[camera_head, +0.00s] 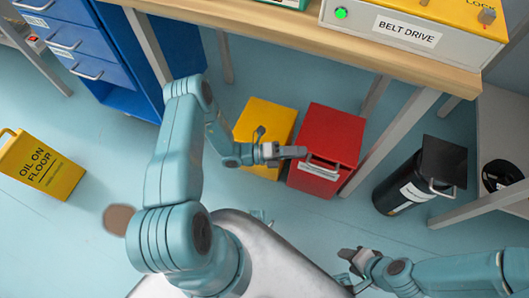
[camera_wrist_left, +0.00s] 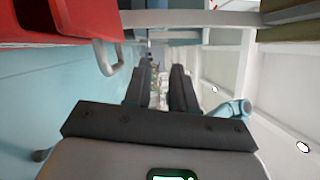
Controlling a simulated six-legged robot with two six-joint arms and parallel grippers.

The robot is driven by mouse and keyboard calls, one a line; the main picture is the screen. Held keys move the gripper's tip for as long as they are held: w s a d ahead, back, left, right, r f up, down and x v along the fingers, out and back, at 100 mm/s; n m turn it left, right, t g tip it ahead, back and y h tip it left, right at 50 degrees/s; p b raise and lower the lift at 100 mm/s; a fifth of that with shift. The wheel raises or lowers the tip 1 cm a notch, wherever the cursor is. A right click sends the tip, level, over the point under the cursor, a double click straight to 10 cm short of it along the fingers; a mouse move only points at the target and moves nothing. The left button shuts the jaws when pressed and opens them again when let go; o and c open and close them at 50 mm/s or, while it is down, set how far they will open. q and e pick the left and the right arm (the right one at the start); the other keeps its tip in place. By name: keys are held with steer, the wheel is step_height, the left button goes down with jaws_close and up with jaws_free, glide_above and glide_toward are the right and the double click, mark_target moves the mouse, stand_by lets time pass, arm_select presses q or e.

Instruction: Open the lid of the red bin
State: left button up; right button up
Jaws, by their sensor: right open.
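The red bin (camera_head: 334,132) stands on the floor under the workbench, and its red lid looks shut. A grey loop handle (camera_wrist_left: 106,57) sticks out from the bin's front in the left wrist view, and a label shows on the front in the head view. My left gripper (camera_head: 300,152) is at the bin's front upper edge, near the handle. In the left wrist view its two dark fingers (camera_wrist_left: 162,88) stand apart with nothing between them, and the handle is outside them to the left. My right gripper (camera_head: 350,258) is open and empty, low and away from the bin.
A yellow bin (camera_head: 262,122) stands directly left of the red one. A black bin (camera_head: 412,180) with a raised-looking dark lid stands to the right. The workbench (camera_head: 290,32) overhangs behind, with its leg (camera_head: 392,137) close right of the red bin. A yellow floor sign (camera_head: 40,165) stands far left.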

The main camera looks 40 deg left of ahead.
arm_select(q)
steer(key=b+v, duration=0.2)
steer(key=v, duration=0.8)
stand_by(0.5)
steer(key=shift+f, duration=0.15)
stand_by(0.5)
